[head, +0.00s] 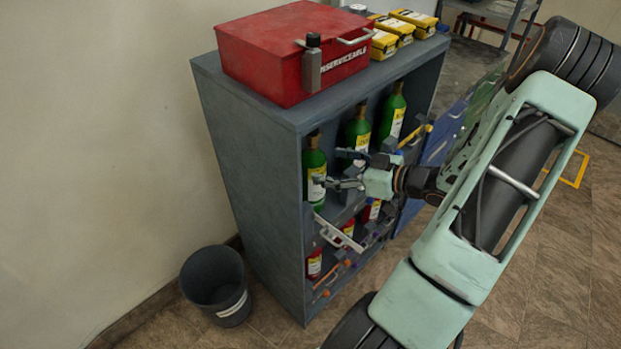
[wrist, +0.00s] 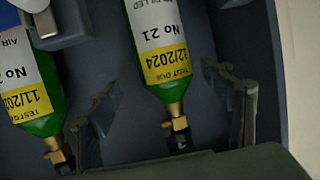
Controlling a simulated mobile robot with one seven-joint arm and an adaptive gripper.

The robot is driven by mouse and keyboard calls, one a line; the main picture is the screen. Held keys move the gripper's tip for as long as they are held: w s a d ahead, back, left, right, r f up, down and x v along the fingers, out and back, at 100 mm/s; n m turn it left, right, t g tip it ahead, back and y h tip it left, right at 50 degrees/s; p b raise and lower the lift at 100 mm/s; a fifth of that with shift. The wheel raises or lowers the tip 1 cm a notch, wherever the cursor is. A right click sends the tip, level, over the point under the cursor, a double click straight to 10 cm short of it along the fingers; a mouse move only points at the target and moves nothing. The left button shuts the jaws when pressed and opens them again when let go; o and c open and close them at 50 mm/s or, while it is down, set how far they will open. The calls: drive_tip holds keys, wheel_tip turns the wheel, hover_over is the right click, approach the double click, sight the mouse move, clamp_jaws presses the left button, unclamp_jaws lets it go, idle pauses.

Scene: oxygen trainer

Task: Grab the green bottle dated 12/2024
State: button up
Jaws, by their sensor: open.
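My gripper (head: 334,171) is open in front of that bottle. In the wrist view, my gripper's fingers (wrist: 160,88) stand apart on either side of the bottle, with visible gaps. Another green bottle (wrist: 36,88), dated 11/202-something, is to the left; its last digit is unclear.
The grey cabinet (head: 250,160) holds more green bottles above and red bottles (head: 314,264) below, with clamps along the shelf fronts. A red box (head: 265,55) and yellow boxes (head: 392,30) stand on top. A bin (head: 215,283) stands on the floor at left.

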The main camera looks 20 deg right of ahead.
sight(312, 163)
drive_tip(key=shift+a+p+x, duration=0.25)
drive_tip(key=shift+p+x, duration=0.1)
drive_tip(key=shift+x, duration=2.7)
drive_tip(key=shift+s+f, duration=0.15)
drive_tip(key=shift+s, duration=0.1)
clamp_jaws()
drive_tip(key=shift+w, duration=0.1)
